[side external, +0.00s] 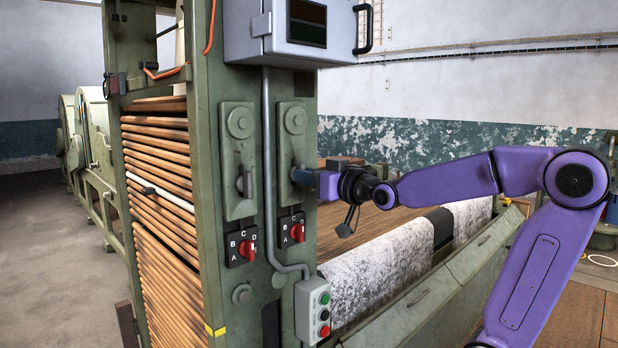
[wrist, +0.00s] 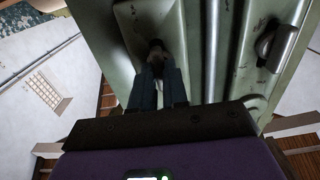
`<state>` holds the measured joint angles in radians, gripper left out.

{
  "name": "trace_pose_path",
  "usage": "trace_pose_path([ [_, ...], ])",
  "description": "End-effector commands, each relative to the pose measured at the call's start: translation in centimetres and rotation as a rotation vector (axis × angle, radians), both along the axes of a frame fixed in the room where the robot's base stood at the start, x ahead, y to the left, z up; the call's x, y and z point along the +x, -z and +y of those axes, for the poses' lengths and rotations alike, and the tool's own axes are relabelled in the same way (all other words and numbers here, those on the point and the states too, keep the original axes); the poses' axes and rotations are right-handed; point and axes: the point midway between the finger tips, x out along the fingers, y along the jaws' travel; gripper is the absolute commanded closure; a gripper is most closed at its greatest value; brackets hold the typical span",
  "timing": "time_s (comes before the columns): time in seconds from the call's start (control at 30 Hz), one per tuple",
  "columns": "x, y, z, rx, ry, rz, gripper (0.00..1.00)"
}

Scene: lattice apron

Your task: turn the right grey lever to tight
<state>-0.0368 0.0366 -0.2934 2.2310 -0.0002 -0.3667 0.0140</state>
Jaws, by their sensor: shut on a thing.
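The right grey lever (side external: 298,155) hangs down from its round pivot on the right green plate of the machine's upright. My gripper (side external: 300,175) reaches in from the right and is shut on the lever's lower end. In the wrist view my two dark fingers (wrist: 157,68) close around the lever's end (wrist: 156,45), and they hide part of it. No tight mark can be read on the lever's plate.
A left grey lever (side external: 243,178) hangs on the neighbouring plate. A grey conduit (side external: 267,170) runs between the plates. Red rotary switches (side external: 297,232) sit below, with a push-button box (side external: 313,310) lower. A grey cabinet (side external: 290,33) overhangs above. A fabric roll (side external: 375,275) lies right.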

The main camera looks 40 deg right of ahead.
Motion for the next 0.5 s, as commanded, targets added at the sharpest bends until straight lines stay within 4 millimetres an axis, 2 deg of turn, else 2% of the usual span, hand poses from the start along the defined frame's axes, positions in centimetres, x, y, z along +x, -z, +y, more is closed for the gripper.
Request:
trace_pose_path([
  [0.17, -0.01, 0.02, 0.01, 0.006, 0.0, 0.0, 1.0],
  [0.2, -0.01, 0.02, 0.01, 0.006, 0.0, 0.0, 0.83],
  [0.27, -0.01, 0.01, 0.01, 0.005, 0.0, 0.0, 0.63],
  [0.3, -0.01, 0.01, 0.01, 0.005, 0.0, 0.0, 0.61],
  [0.5, 0.0, 0.0, 0.01, 0.003, 0.0, 0.0, 0.61],
])
